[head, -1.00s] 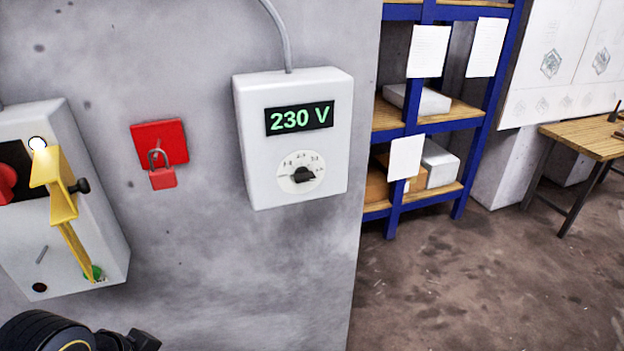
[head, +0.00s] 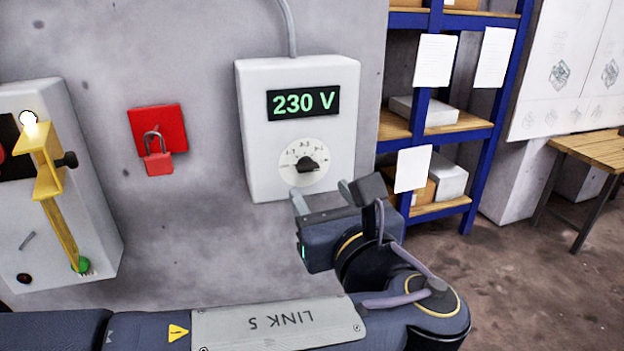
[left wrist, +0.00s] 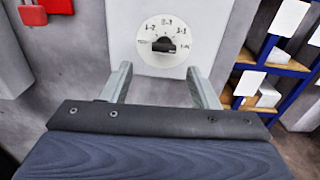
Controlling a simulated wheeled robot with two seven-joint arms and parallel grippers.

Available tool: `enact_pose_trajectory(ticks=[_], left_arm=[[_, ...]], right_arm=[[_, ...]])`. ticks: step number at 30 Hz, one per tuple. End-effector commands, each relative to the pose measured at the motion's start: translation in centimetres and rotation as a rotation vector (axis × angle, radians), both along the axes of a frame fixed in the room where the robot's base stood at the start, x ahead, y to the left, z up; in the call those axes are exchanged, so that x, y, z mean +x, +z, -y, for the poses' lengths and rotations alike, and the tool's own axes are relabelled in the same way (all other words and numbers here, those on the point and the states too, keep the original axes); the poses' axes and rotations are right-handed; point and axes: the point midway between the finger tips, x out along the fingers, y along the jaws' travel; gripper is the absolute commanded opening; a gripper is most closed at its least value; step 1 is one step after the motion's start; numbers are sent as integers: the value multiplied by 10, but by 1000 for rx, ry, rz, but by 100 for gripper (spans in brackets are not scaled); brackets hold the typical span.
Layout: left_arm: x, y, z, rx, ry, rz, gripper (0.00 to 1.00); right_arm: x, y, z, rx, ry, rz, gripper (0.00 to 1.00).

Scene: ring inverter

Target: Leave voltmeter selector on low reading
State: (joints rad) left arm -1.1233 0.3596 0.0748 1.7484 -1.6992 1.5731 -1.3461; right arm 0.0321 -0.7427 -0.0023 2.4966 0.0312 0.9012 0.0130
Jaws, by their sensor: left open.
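The voltmeter is a white wall box (head: 250,130) with a lit display (head: 303,103) reading 230 V in green. Below the display is a round white dial plate with a black selector knob (head: 308,165). The knob also shows in the left wrist view (left wrist: 164,45), its bar lying roughly level. My left gripper (head: 322,194) is open and empty, just below the dial. In the left wrist view its two fingers (left wrist: 158,82) stand apart, below and to either side of the knob, not around it. My right gripper is not in view.
A red plate with a red padlock (head: 158,163) hangs left of the voltmeter. Farther left is a grey box (head: 90,220) with a yellow lever (head: 58,225). Blue shelving (head: 483,140) and a wooden table (head: 595,150) stand to the right. Open floor lies between.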

Motion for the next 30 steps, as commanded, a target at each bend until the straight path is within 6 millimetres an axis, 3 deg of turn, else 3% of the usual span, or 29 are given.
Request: enact_pose_trajectory(ticks=[3, 18, 28, 30], left_arm=[[3, 5, 6, 30, -9, 22, 55], [68, 5, -16, 27, -8, 18, 55], [72, 4, -17, 26, -10, 19, 55], [72, 4, -17, 26, -10, 19, 45]], right_arm=[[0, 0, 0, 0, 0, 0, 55], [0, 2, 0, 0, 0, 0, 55], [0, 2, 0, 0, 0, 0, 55], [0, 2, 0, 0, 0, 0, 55]])
